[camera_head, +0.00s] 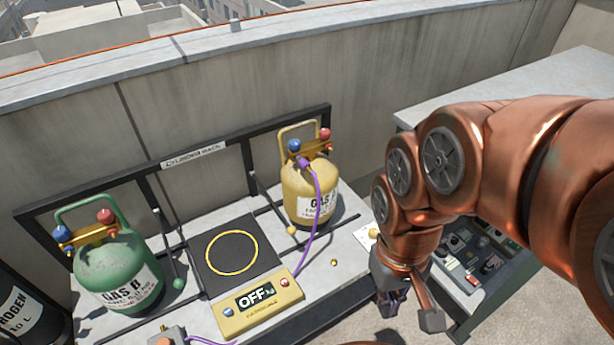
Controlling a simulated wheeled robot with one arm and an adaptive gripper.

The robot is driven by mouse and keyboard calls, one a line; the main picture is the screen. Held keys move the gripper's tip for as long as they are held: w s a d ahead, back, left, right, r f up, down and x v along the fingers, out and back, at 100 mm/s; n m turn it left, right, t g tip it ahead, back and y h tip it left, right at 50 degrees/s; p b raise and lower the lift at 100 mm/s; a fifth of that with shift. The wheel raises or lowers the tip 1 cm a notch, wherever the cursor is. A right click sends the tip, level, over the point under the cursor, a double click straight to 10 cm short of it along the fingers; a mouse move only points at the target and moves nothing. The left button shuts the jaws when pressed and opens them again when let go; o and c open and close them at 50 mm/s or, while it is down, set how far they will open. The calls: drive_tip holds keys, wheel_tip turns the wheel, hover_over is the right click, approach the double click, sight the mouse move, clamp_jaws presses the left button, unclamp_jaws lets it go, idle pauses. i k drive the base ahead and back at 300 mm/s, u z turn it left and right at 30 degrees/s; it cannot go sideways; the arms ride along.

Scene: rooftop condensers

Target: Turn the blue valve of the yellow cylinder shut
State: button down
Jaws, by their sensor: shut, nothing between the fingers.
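The yellow cylinder (309,190) stands upright in the rack at the back middle, labelled GAS. Its blue valve (295,146) is a round knob on the left of its top. A red valve (325,133) is on the right of its top. A purple hose (318,205) runs from its top down to the front. My gripper (388,304) hangs low at the right, pointing down, well apart from the cylinder and in front of it. It is shut and empty. Whether the blue valve is open or shut cannot be told.
A green cylinder (118,270) with blue and red knobs stands at the left. A scale pad (232,253) with a yellow ring and a yellow display box (258,304) reading OFF lie between. A grey bench (560,85) is at the right. A concrete wall (210,90) closes the back.

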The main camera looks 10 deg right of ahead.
sight(294, 145)
drive_tip(key=k, duration=0.6)
drive_tip(key=u, duration=0.2)
drive_tip(key=i, duration=1.05)
drive_tip(key=u, duration=0.6)
